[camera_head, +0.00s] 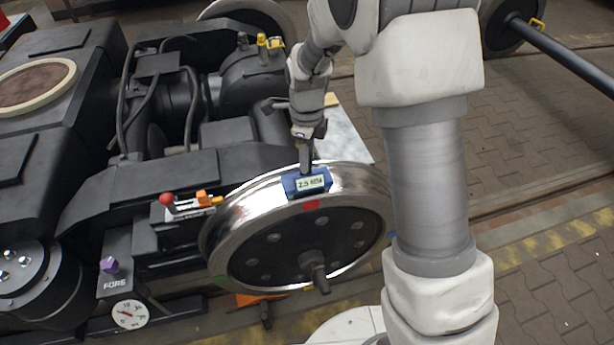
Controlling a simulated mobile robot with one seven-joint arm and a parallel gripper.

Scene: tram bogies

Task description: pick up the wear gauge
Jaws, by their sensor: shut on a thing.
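The wear gauge appears to be the blue block (307,183) with a pale printed label. It is at the top of the rim of the shiny wheel (260,203). The label's lettering is too small to read surely. My gripper (305,167) points down from above and is shut on the block. The fingertips are small and partly hidden. I cannot tell whether the block touches the rim or is slightly above it.
A black bogie frame (190,170) with hoses fills the left. A small tray of coloured parts (188,206) and a white dial (129,314) are left of the wheel. An axle bar (565,58) lies at upper right. Paved floor at right is clear.

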